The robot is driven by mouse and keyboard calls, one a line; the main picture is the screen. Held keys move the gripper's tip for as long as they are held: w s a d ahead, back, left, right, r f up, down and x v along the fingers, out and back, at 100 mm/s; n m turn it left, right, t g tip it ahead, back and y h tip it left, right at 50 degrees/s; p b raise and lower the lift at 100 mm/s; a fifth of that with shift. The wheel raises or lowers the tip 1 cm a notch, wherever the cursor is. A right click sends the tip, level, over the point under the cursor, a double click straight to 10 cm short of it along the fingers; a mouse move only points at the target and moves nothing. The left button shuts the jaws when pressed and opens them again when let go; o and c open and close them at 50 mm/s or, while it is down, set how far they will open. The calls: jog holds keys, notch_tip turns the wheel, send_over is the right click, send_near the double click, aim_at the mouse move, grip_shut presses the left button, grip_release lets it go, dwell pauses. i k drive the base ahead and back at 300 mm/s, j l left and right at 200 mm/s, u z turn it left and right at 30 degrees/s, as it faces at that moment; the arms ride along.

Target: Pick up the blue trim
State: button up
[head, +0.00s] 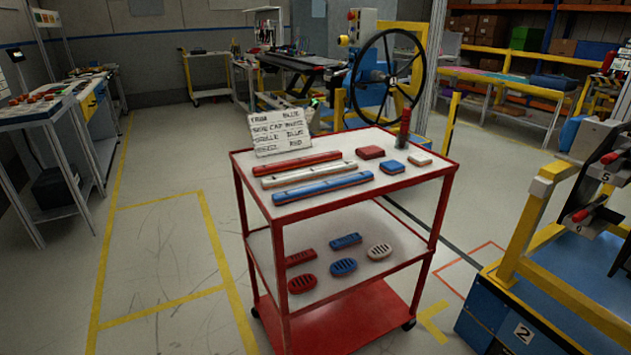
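The blue trim (322,188) is a long narrow bar lying on the top shelf of a red-framed cart (350,215), close to its front edge. It is the nearest of three parallel bars. A white trim (309,174) lies just behind it, and a red trim (297,163) lies behind that. A sign card (280,133) stands at the cart's back left; its handwritten lines seem to read trim blue at the top. My gripper is not in view.
Red (370,152), blue (392,167) and white (419,159) small blocks sit right of the bars. A dark red-topped tool (404,127) stands at the back corner. Vents lie on the middle shelf. A yellow-framed station (540,190) stands right; floor left is clear.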

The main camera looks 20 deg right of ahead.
aim_at(284, 197)
jog(key=z, duration=2.55)
jog(key=u, duration=2.55)
jog(key=i+j+u, duration=0.3)
jog(key=i+j, duration=0.85)
jog(key=i, duration=0.15)
